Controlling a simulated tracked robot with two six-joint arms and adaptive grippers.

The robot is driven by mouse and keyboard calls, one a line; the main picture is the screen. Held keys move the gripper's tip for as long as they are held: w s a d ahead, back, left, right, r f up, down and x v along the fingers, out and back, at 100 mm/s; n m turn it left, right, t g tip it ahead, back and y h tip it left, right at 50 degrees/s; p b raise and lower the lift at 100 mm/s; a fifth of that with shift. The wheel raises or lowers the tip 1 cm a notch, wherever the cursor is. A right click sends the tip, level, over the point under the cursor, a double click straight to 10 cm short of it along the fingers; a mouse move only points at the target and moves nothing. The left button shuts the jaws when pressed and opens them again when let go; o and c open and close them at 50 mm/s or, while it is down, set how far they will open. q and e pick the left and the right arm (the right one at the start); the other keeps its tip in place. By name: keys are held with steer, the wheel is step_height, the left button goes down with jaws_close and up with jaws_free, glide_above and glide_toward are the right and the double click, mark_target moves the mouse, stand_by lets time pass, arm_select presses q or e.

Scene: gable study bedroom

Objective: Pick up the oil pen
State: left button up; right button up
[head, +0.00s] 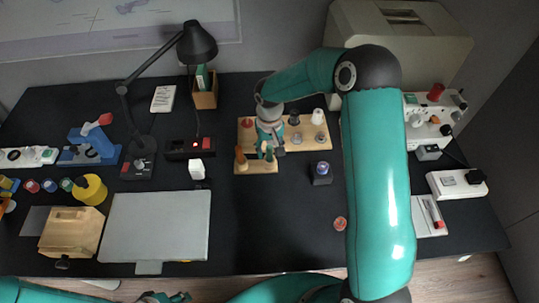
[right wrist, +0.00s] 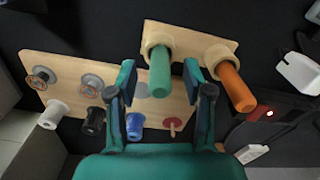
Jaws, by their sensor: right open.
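Two pen-like cylinders stand in wooden rings on a small wooden board: a green one (right wrist: 160,72) and an orange one (right wrist: 232,88). Neither shows a readable label, so I cannot tell which is the oil pen. In the head view the orange one (head: 240,155) stands left of my right gripper (head: 271,148). My right gripper, in the right wrist view (right wrist: 160,76), is open, with its fingers on either side of the green cylinder; no contact is visible. My left gripper (head: 165,297) is partly visible at the bottom edge of the head view, its jaws unclear.
A larger wooden board (right wrist: 65,68) beside the pens holds several dark, white, blue and red pieces. A small dark block with a round top (head: 321,174) stands to the right. A black lamp (head: 135,120) and a grey panel (head: 155,225) are left. The centre front desk is clear.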

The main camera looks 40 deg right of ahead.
jaws_close()
